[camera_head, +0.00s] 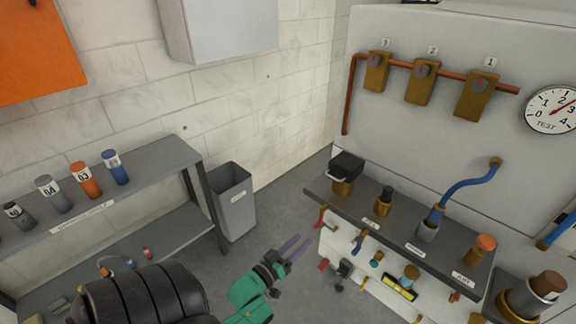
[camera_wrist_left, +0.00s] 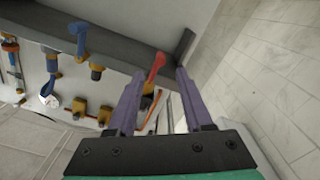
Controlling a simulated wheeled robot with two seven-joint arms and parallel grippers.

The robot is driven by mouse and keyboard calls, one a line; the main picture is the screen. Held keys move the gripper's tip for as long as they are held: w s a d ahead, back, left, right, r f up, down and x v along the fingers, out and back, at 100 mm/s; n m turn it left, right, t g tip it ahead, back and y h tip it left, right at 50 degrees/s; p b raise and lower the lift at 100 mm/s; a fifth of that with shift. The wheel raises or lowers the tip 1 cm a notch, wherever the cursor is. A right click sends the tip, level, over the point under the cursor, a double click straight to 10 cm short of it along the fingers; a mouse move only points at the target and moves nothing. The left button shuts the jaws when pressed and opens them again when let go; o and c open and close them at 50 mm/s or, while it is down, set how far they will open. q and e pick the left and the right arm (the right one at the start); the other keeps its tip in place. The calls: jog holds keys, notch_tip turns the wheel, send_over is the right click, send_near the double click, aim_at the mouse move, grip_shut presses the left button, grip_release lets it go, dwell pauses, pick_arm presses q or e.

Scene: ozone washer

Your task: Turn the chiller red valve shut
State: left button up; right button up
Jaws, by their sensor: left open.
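A red valve handle (camera_head: 321,217) sits at the left end of the pipework below the grey shelf in the head view. In the left wrist view a red handle (camera_wrist_left: 155,66) on a brass body shows between the tips of my purple fingers. My left gripper (camera_head: 304,243) is open and empty, just left of the red handle in the head view. In the left wrist view its fingers (camera_wrist_left: 160,76) are spread to either side of the handle; I cannot tell whether they touch it. A second red handle (camera_head: 324,265) is lower down. My right gripper is not in view.
The grey shelf (camera_head: 401,238) with brass fittings and a blue hose (camera_head: 466,184) overhangs the valves. A black-handled valve (camera_head: 343,268) is close to the lower red one. A grey bin (camera_head: 232,202) and rack (camera_head: 105,222) stand left. Floor between is clear.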

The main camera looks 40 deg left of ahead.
pick_arm(q)
jog(key=s, duration=0.6)
jog(key=s+d+f+m+g, duration=0.1)
jog(key=s+d+f+g, duration=0.15)
jog(key=f, duration=0.55)
jog(key=s+d+f+m+g+p, duration=0.15)
jog(key=s+f+g, duration=0.25)
jog(key=f, duration=0.4)
jog(key=s+d+f+m+g, duration=0.1)
jog(key=s+f+m+g, duration=0.2)
jog(key=f, duration=0.5)
jog(key=s+d+f+m+g, duration=0.1)
jog(key=s+f+g, duration=0.2)
jog(key=s, duration=0.5)
jog(key=s+d+f+m+g, duration=0.1)
jog(key=s+f+m+g, duration=0.1)
jog(key=s+f+g, duration=0.2)
jog(key=s+f, duration=0.2)
jog(key=s, duration=0.2)
jog(key=shift+d, duration=0.2)
jog(key=shift+r+g, duration=0.1)
jog(key=shift+g, duration=0.15)
